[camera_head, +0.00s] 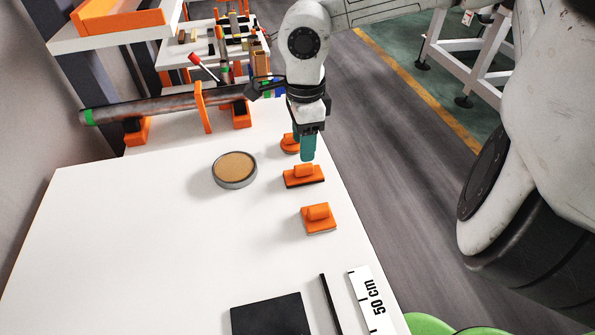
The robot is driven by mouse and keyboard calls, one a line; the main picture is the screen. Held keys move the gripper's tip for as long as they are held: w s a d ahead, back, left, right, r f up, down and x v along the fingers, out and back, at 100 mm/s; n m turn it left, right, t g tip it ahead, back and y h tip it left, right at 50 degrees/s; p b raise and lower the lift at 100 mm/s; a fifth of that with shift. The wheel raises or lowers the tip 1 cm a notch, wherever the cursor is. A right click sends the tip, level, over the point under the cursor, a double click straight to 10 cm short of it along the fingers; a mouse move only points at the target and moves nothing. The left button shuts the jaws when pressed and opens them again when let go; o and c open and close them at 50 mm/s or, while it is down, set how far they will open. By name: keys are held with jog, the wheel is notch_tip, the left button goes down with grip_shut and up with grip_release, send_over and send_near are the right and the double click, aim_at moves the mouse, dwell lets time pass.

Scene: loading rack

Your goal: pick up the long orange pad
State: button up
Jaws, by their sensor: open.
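The long orange pad (304,177) is a flat orange block with a raised grip and a dark underside. It lies on the white table near its right edge, between two other orange pads. My gripper (308,148) points down with teal fingers, just above and behind the long pad in the head view. The jaws are open and hold nothing that I can see. I cannot tell the exact height of the fingertips above the long pad.
A squarer orange pad (318,218) lies in front. A round tin (235,170) stands to the left. A black square (270,316), a thin black bar (330,304) and a 50 cm scale (373,300) lie at the front. A long tube (165,107) rests on orange supports behind. The table's left half is clear.

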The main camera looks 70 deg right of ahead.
aim_at(304, 166)
jog(key=shift+s+f+p, duration=0.1)
jog(key=shift+f+p, duration=0.35)
jog(key=shift+f, duration=3.15)
grip_shut()
